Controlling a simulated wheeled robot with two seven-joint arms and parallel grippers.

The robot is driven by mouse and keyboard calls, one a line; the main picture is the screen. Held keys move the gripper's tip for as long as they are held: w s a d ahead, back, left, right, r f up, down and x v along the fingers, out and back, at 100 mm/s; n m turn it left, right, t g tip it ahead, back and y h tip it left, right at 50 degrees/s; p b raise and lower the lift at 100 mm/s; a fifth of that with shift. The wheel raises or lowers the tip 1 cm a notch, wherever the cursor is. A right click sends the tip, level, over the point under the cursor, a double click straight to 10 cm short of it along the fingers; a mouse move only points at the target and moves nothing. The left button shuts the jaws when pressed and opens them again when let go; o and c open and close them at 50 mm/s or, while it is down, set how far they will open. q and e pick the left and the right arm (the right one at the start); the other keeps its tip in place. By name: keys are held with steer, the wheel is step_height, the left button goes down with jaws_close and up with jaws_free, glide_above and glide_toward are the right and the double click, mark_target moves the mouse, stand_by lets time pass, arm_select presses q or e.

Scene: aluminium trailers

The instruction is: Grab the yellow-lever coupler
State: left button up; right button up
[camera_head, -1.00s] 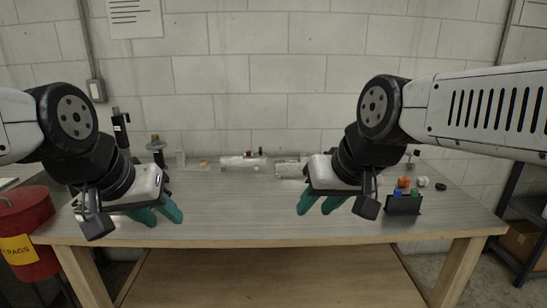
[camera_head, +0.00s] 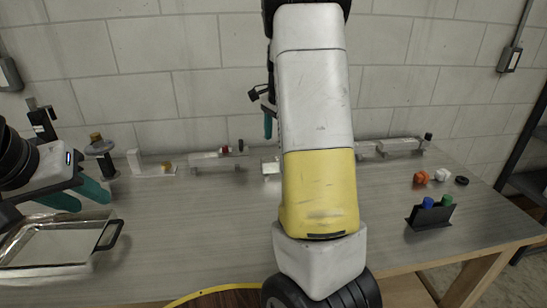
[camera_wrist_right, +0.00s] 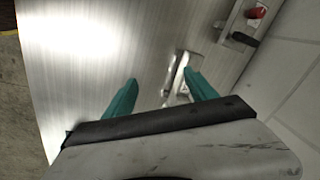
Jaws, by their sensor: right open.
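A small yellow part (camera_head: 167,166) shows on a low piece at the back left of the bench in the head view; it is too small to tell whether it is the coupler's lever. My right gripper (camera_wrist_right: 160,78) is open and empty in the right wrist view, its teal fingers apart above the bench. A bare metal piece (camera_wrist_right: 176,76) lies beyond the fingers, near the right one. In the head view my right arm hides most of that gripper and the middle of the bench. My left gripper (camera_head: 92,200) is open and empty at the left.
A metal piece with red and black parts (camera_head: 212,160) stands at the back, left of my arm. A silver tray (camera_head: 60,262) lies at the front left. A black holder (camera_head: 428,217) with blue and green items stands at the right. The bench between is clear.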

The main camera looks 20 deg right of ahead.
steer(key=w+d+f+m+h, duration=0.1)
steer(key=w+d+f, duration=0.1)
steer(key=w+f, duration=0.1)
steer(key=w+d+f+m+g+h, duration=0.1)
steer(key=w+d+f+m+h, duration=0.1)
steer(key=w+d+f, duration=0.1)
steer(key=w+d+f+m+g+h, duration=0.1)
steer(key=w+d+f+m, duration=0.1)
steer(key=w+f, duration=0.1)
steer(key=shift+d+f, duration=0.3)
steer(key=shift+f, duration=0.1)
steer(key=x, duration=0.8)
steer(key=shift+w+d, duration=0.3)
steer(key=shift+w, duration=0.1)
steer(key=shift+r+h, duration=0.1)
steer(key=shift+h, duration=0.2)
jaws_close()
